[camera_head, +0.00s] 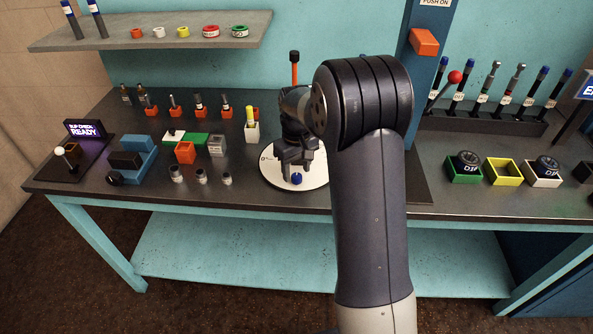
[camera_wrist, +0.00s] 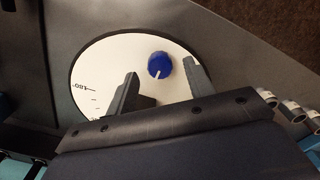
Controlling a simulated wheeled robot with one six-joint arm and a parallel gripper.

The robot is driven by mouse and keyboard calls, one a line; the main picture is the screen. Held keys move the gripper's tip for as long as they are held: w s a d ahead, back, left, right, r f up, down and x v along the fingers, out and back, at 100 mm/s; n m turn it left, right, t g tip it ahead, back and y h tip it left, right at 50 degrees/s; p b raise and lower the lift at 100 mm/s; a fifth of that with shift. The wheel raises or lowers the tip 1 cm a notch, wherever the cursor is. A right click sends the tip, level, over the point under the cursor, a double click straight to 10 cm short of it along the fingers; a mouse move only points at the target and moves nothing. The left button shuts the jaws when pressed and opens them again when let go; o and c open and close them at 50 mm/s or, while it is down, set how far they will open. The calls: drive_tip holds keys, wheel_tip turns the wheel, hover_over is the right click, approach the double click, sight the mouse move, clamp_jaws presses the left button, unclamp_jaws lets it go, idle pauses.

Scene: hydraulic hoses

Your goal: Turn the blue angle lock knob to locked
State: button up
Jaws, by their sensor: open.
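The blue knob (camera_head: 297,178) sits near the front edge of a white round dial plate (camera_head: 273,172) on the bench. In the wrist view the knob (camera_wrist: 160,65) carries a short white pointer line, aimed down and slightly left. Printed marks and a number show at the left of the dial plate (camera_wrist: 95,65). My gripper (camera_head: 296,164) is open and points down over the plate. In the wrist view my gripper (camera_wrist: 160,69) has one finger on each side of the knob, the right one closer. I cannot tell whether either finger touches it.
An orange-handled lever (camera_head: 295,68) rises behind my gripper. A white block with a yellow top (camera_head: 252,128) and small metal fittings (camera_head: 201,177) stand to the left. Green, yellow (camera_head: 503,172) and white bins stand at the right. The bench front edge is close to the plate.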

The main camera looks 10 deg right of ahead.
drive_tip(key=shift+f, duration=0.85)
drive_tip(key=shift+c, duration=0.3)
drive_tip(key=c, duration=0.9)
